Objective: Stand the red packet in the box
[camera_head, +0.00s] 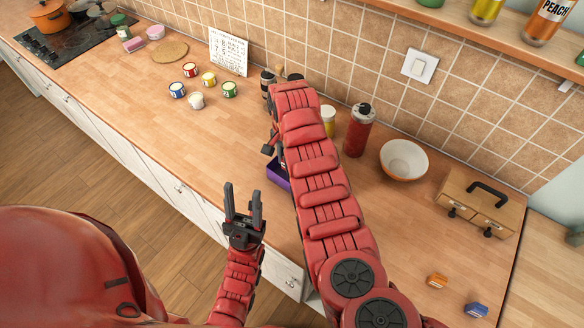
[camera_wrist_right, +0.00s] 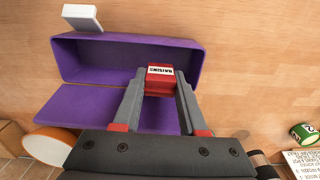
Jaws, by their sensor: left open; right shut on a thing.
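A red packet with a white raisins label (camera_wrist_right: 160,80) is held between the fingertips of my right gripper (camera_wrist_right: 160,84) in the right wrist view. A purple box (camera_wrist_right: 130,52) lies just beyond it, its inside facing the camera; whether the packet touches it I cannot tell. In the head view only a corner of the purple box (camera_head: 278,176) shows, the rest hidden behind my right arm. My right gripper is mostly hidden there too. My left gripper (camera_head: 243,190) is open and empty, in front of the counter edge.
Orange (camera_head: 437,281) and blue (camera_head: 476,309) small packets lie at the counter's right. A red bottle (camera_head: 359,130), a bowl (camera_head: 404,160) and a wooden drawer box (camera_head: 480,203) stand along the back. Several small tins (camera_head: 209,79) stand left of my right arm.

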